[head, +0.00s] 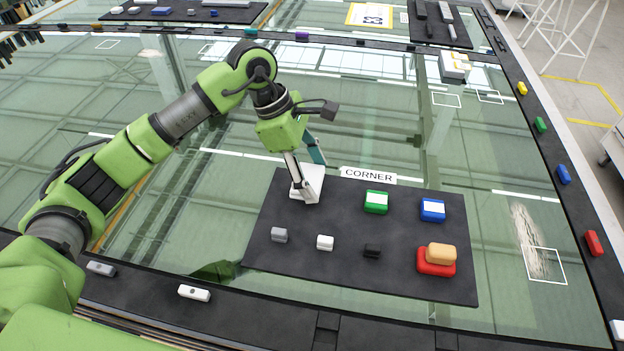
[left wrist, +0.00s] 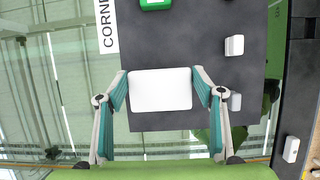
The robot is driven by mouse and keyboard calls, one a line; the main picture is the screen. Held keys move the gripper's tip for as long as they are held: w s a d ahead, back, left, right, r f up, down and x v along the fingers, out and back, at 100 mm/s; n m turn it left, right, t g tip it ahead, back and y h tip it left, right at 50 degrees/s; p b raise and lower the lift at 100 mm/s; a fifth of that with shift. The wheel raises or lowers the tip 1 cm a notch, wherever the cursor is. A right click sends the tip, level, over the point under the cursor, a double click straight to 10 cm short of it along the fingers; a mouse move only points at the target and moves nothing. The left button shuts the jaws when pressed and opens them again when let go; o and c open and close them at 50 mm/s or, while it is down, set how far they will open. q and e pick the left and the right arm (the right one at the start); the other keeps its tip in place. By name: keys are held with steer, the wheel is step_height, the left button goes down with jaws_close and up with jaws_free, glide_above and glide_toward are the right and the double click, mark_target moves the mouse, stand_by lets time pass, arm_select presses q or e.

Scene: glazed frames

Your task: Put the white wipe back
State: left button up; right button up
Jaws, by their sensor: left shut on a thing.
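The white wipe (head: 312,172) is a flat white block at the far left corner of the dark mat (head: 330,215), close to the "CORNER" label (head: 368,175). My left gripper (head: 308,178) is shut on it from above. In the left wrist view the wipe (left wrist: 160,90) fills the space between the two fingertips (left wrist: 161,92), over the mat's edge. I cannot tell whether its underside touches the mat. My right gripper is not in view.
On the mat are a green block (head: 376,202), a blue block (head: 433,210), a tan block (head: 441,253) on a red one (head: 436,266), and small grey (head: 279,235), white (head: 325,243) and black (head: 373,250) pieces. Glass around it is largely clear.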

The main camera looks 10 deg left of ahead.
mark_target(308, 178)
arm_select(q)
steer(key=shift+a+f+p, duration=0.2)
steer(key=shift+f+p, duration=0.6)
steer(key=shift+f, duration=0.95)
steer(key=o, duration=1)
steer(key=shift+o, duration=0.2)
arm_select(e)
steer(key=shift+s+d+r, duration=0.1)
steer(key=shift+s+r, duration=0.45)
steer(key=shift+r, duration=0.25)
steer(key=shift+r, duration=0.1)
arm_select(q)
steer(key=shift+r, duration=0.25)
steer(key=b+v, duration=0.4)
steer(key=v, duration=0.7)
steer(key=shift+a+r, duration=0.15)
steer(key=shift+r, duration=0.25)
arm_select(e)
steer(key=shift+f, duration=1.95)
